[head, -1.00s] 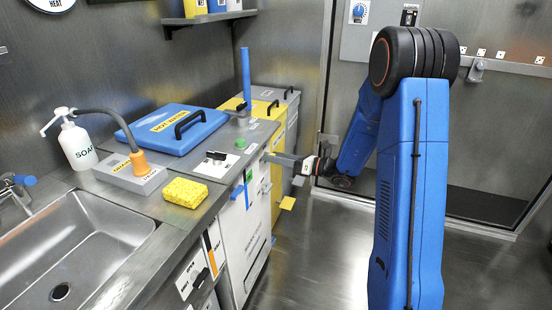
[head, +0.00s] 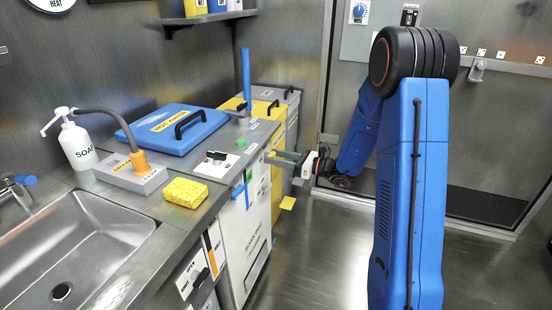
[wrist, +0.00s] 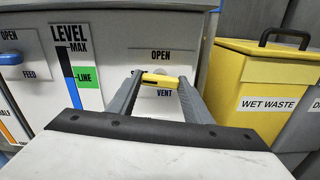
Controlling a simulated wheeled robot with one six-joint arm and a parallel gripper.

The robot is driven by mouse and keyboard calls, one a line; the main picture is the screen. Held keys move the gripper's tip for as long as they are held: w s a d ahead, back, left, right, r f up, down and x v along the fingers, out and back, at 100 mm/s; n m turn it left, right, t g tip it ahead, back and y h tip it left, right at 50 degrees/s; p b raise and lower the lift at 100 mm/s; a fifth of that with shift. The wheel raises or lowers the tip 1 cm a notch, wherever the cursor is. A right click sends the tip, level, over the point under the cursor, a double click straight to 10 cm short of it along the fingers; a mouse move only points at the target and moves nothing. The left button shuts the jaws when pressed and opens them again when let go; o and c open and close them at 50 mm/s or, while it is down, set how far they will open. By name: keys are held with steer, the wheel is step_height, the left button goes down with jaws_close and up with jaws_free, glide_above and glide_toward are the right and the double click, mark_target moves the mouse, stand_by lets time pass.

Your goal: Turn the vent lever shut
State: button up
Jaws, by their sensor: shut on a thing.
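The vent lever (wrist: 163,80) shows in the wrist view as a short yellow bar lying roughly level between my fingertips. It sits on a pale panel (wrist: 205,75) marked OPEN above and VENT below. My gripper (wrist: 160,80) is shut on the lever, one finger at each end of the yellow part. The fingers cover part of the panel around it. In the head view my gripper (head: 270,157) reaches left to the cabinet front, and the lever itself cannot be made out there.
A level gauge (wrist: 75,70) and a FEED panel (wrist: 28,70) lie left of the lever. A yellow WET WASTE bin (wrist: 262,90) stands close on the right. A blue lid (head: 170,128) and a yellow sponge (head: 185,193) are on the counter. The floor (head: 320,260) is open.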

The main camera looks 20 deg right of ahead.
steer(key=shift+n, duration=0.7)
steer(key=o, duration=1.1)
steer(key=shift+c, duration=0.2)
steer(key=shift+d, duration=0.1)
steer(key=v, duration=1.7)
steer(key=shift+s, duration=0.15)
